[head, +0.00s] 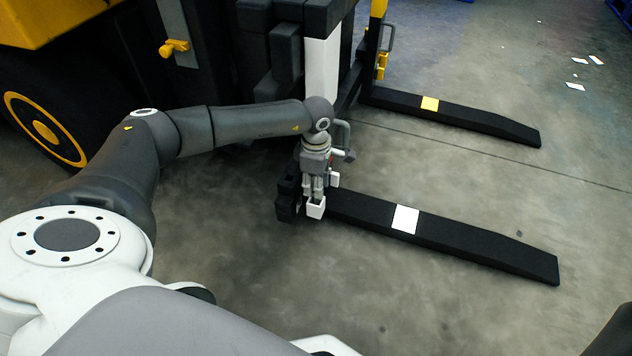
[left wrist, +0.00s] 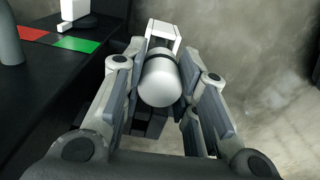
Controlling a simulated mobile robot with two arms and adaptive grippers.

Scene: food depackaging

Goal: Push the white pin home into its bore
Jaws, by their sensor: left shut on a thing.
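My left gripper (head: 315,192) points down at the inner end of the near fork, the one with the white patch. In the left wrist view its two fingers (left wrist: 168,100) are closed around the white pin (left wrist: 164,82), a rounded white cylinder with a dark band. A white block (left wrist: 165,33) shows just beyond the band; a white block also shows at the fingertips in the head view (head: 316,208). The bore is hidden, so I cannot tell how deep the pin sits. My right gripper is not in view.
The near black fork (head: 480,246) and the far fork (head: 455,114) with a yellow patch extend right. Red and green strips (left wrist: 75,44) and a small white piece (left wrist: 76,14) lie left of my fingers. A yellow knob (head: 173,47) is on the truck. Floor between the forks is clear.

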